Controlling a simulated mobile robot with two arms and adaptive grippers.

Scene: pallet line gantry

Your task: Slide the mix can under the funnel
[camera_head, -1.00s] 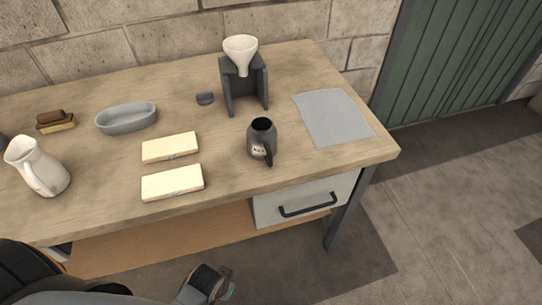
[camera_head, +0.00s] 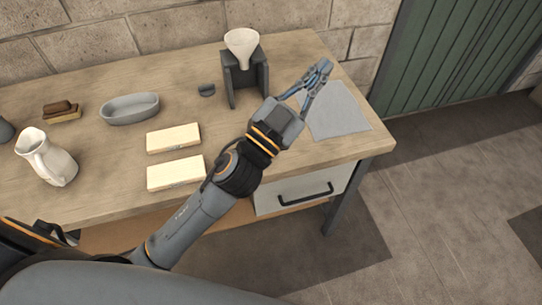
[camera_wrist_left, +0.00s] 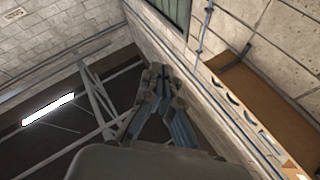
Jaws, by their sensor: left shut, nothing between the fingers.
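The funnel (camera_head: 242,44) is white and sits in a dark grey stand (camera_head: 246,76) at the back of the workbench. The mix can is not visible now; my left arm and wrist cover the part of the bench where it stood, in front of the stand. My left gripper (camera_head: 323,69) is raised over the bench, to the right of the stand, with its fingertips together and nothing held. Its fingers also show in the left wrist view (camera_wrist_left: 157,78), pointing at walls and roof beams. My right gripper is not in view.
A grey cloth (camera_head: 338,112) lies on the right of the bench. Two pale blocks (camera_head: 174,172), a grey oval dish (camera_head: 130,108), a small dark piece (camera_head: 206,90), a brush (camera_head: 62,111) and a white jug (camera_head: 47,158) stand left. A drawer (camera_head: 300,190) hangs below the front edge.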

